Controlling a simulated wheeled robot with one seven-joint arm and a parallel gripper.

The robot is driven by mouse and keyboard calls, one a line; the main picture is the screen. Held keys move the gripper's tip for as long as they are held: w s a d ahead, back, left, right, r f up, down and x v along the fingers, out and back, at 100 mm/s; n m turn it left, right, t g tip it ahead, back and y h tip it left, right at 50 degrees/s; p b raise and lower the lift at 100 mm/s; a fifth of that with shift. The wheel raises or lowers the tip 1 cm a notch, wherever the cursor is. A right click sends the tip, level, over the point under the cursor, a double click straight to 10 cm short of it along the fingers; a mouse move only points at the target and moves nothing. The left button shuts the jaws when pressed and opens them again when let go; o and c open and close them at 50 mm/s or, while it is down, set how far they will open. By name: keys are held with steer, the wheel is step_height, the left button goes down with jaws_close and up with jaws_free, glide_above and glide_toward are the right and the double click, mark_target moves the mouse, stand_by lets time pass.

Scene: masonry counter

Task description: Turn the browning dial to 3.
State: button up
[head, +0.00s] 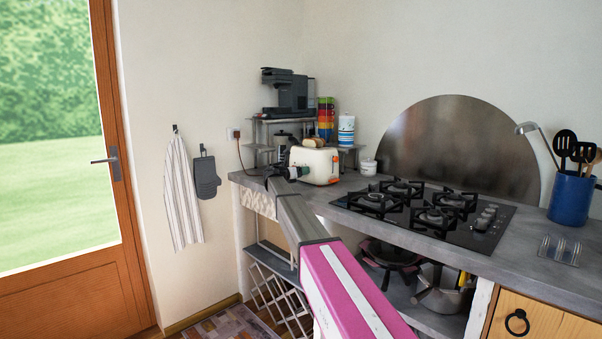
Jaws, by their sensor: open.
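A cream toaster (318,165) stands on the grey counter near the back corner, with browned bread (313,142) showing at its top. Orange marks show on its right side. I cannot make out the browning dial or its setting at this size. My gripper (297,172) is at the toaster's left end, open, at the end of my outstretched arm. It overlaps the toaster's lower left in the picture, and I cannot tell whether it touches. My wrist and gripper hide part of that end.
A shelf behind the toaster holds a black coffee machine (287,92), stacked coloured cups (326,115) and a striped canister (346,130). A small white cup (369,167) stands right of the toaster. A black gas hob (425,212) fills the counter further right.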

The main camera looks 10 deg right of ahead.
steer(key=c, duration=0.9)
steer(key=shift+m, duration=0.3)
steer(key=m, duration=0.4)
steer(key=shift+s+m, duration=0.1)
steer(key=shift+m, duration=0.2)
steer(key=m, duration=0.4)
steer(key=shift+y, duration=0.4)
steer(key=m, duration=0.5)
steer(key=shift+s+d+t+y, duration=0.1)
steer(key=shift+s+t+y, duration=0.05)
steer(key=shift+t+y, duration=0.15)
steer(key=shift+m, duration=2.2)
